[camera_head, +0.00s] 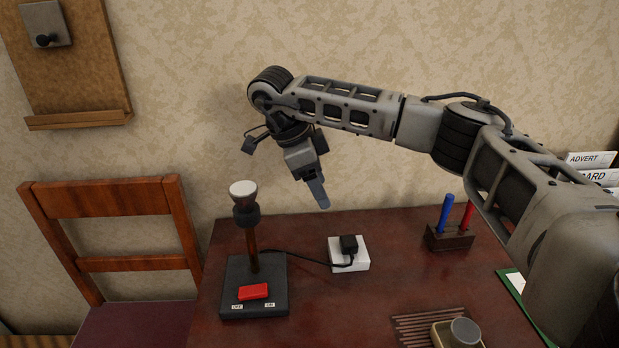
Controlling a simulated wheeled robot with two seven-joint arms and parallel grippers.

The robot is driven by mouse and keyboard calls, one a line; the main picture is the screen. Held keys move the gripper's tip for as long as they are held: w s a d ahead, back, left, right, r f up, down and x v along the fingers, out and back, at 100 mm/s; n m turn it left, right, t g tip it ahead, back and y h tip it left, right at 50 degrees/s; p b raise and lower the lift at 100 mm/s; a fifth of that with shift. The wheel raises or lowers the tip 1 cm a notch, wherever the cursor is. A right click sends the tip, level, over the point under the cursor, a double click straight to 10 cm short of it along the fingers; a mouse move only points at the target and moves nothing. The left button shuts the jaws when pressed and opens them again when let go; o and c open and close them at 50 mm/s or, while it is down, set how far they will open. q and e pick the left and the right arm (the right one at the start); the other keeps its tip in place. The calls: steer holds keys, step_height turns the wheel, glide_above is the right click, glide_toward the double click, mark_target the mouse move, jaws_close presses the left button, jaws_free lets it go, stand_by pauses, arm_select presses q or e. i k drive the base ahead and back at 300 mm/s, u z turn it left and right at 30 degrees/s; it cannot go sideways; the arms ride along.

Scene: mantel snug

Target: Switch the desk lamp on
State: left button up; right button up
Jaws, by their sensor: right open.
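The desk lamp (252,240) stands upright on the left part of the dark red desk (330,310). It has a pale, round top (243,190) and a dark square base. The top shows no clear glow. A red rocker switch (253,292) sits on the base's front, between small labels that seem to read OFF at left and ON at right. I cannot tell which side is pressed. My right gripper (319,194) is open and empty, pointing down above the desk's back edge, right of and apart from the lamp. My left gripper is out of view.
A black cord runs from the lamp to a plug in a white socket box (362,262). A holder (449,238) with blue and red sticks stands right. A chair (115,230) is left of the desk. A slatted mat (415,330) and a small round-topped object (465,331) lie at front.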

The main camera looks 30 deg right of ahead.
mark_target(259, 291)
steer(key=k, duration=1)
